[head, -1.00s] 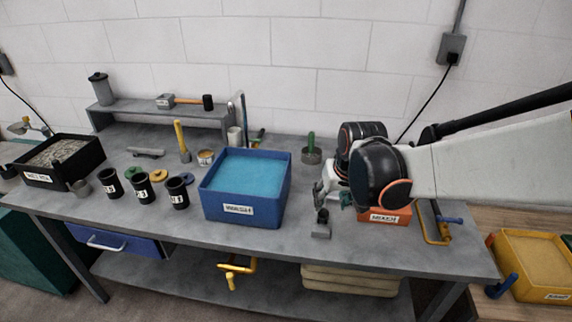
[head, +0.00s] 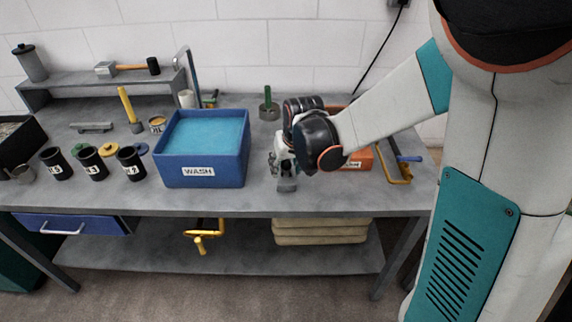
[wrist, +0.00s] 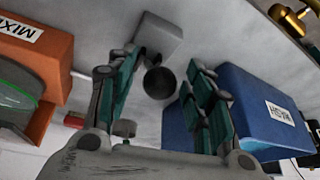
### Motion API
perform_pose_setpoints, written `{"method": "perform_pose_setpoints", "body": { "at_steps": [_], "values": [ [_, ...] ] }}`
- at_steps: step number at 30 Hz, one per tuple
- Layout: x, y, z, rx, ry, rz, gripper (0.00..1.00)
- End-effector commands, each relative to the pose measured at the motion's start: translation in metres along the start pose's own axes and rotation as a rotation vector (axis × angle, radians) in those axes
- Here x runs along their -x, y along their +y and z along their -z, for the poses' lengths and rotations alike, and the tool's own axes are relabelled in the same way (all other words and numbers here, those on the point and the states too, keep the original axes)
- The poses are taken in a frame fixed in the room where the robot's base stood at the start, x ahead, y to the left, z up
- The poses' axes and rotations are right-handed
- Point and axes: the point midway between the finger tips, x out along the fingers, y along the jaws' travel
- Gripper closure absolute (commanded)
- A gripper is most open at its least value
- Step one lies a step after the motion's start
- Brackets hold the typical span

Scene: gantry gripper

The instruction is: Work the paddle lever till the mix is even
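The orange mixer box (head: 358,161), with a white label, stands on the bench, partly hidden behind my wrist. It also shows upside down at the left of the wrist view (wrist: 52,62), with a greenish rounded content in it. I cannot make out a paddle lever for certain. My gripper (head: 284,166) is low over the bench, left of the mixer. In the wrist view my gripper (wrist: 163,68) has its fingers apart. A grey block with a dark round end (wrist: 160,82) shows beyond and between them, with no clear contact; in the head view the block (head: 287,186) is below the gripper.
A blue WASH tub (head: 200,171) stands left of my gripper. Dark cups (head: 130,163) stand at the left. A yellow crank (head: 203,240) hangs under the bench top. A green-handled pot (head: 268,108) stands behind.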

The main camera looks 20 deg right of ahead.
Motion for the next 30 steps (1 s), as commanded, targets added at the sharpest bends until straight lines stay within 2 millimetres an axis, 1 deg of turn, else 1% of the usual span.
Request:
{"method": "perform_pose_setpoints", "body": {
  "at_steps": [1, 2, 3, 5, 6, 17, 23, 28, 30],
  "values": [
    [0.000, 0.000, 0.000, 0.000, 0.000, 0.000, 0.62],
    [0.000, 0.000, 0.000, 0.000, 0.000, 0.000, 0.69],
    [0.000, 0.000, 0.000, 0.000, 0.000, 0.000, 0.78],
    [0.000, 0.000, 0.000, 0.000, 0.000, 0.000, 0.91],
    [0.000, 0.000, 0.000, 0.000, 0.000, 0.000, 1.00],
    [0.001, 0.001, 0.004, -0.005, -0.032, 0.008, 1.00],
    [0.003, 0.003, 0.014, -0.020, -0.128, 0.031, 1.00],
    [0.003, 0.006, 0.026, -0.041, -0.262, 0.063, 1.00],
    [0.003, 0.007, 0.030, -0.041, -0.268, 0.064, 1.00]
  ]
}}
